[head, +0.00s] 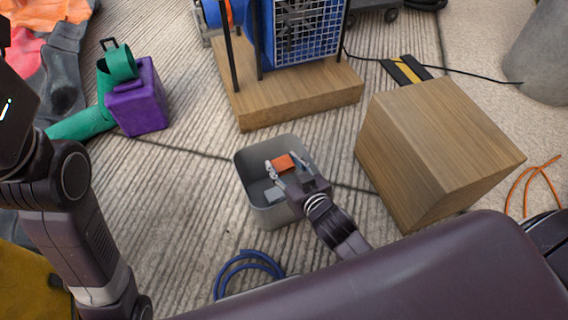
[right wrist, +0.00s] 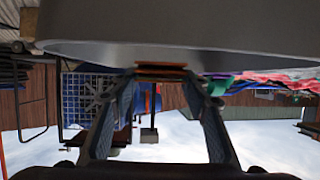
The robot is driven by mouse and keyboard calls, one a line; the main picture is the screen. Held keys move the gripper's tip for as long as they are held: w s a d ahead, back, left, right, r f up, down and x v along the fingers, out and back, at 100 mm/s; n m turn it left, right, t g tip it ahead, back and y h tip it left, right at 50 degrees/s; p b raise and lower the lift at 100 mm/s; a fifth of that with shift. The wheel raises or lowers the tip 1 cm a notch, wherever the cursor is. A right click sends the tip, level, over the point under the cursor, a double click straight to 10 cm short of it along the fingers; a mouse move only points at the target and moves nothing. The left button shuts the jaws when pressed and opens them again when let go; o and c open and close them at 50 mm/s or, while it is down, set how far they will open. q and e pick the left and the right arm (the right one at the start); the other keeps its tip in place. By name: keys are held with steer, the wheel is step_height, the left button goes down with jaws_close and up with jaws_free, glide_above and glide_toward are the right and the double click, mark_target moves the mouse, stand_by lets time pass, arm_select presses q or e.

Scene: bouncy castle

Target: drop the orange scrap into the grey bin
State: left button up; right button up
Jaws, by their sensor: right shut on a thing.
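The orange scrap (head: 284,163) is a small flat orange piece. It is held between the fingertips of my right gripper (head: 287,172), which is shut on it. In the head view the scrap and the fingers appear over the opening of the grey bin (head: 269,216), an open-topped box on the floor. In the right wrist view the scrap (right wrist: 162,69) shows edge-on between the fingertips, against the grey bin wall (right wrist: 180,28). A small grey piece (head: 274,194) shows inside the bin. My left arm comes in at the left; its gripper is out of view.
A wooden block (head: 433,145) stands to the right of the bin. A blue blower (head: 305,30) sits on a wooden base (head: 300,95) behind it. A purple block (head: 135,98) is at the left. A blue cable coil (head: 245,262) lies in front of the bin.

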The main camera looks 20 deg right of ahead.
steer(key=o, duration=0.9)
steer(key=v, duration=1.2)
